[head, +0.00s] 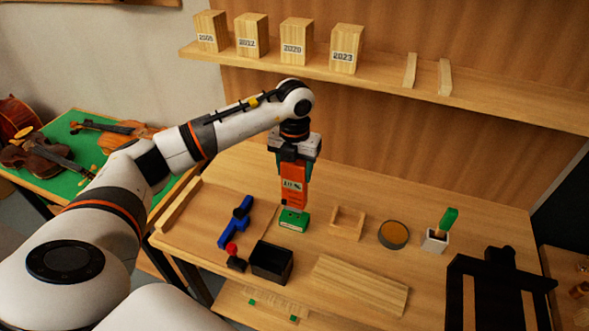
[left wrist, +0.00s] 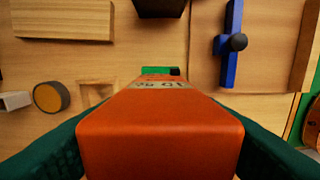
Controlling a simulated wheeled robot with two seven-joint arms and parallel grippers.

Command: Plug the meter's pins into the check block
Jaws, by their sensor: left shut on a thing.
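My left gripper (head: 294,158) is shut on the orange meter (head: 292,190) and holds it upright, screen facing the camera. The green check block (head: 290,224) is on the bench directly under the meter's lower end. The pins are hidden, so I cannot tell whether they are in the block. In the left wrist view the meter (left wrist: 160,135) fills the lower middle between the dark teal fingers, and a strip of the check block (left wrist: 155,71) shows beyond it.
A black bin (head: 271,263), blue tool (head: 235,222) and red-topped black item (head: 234,258) are left and in front. A wooden tray (head: 347,223), round tin (head: 394,234), white cup (head: 435,240) and board (head: 360,285) are right. A black stand (head: 497,292) occupies the right front.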

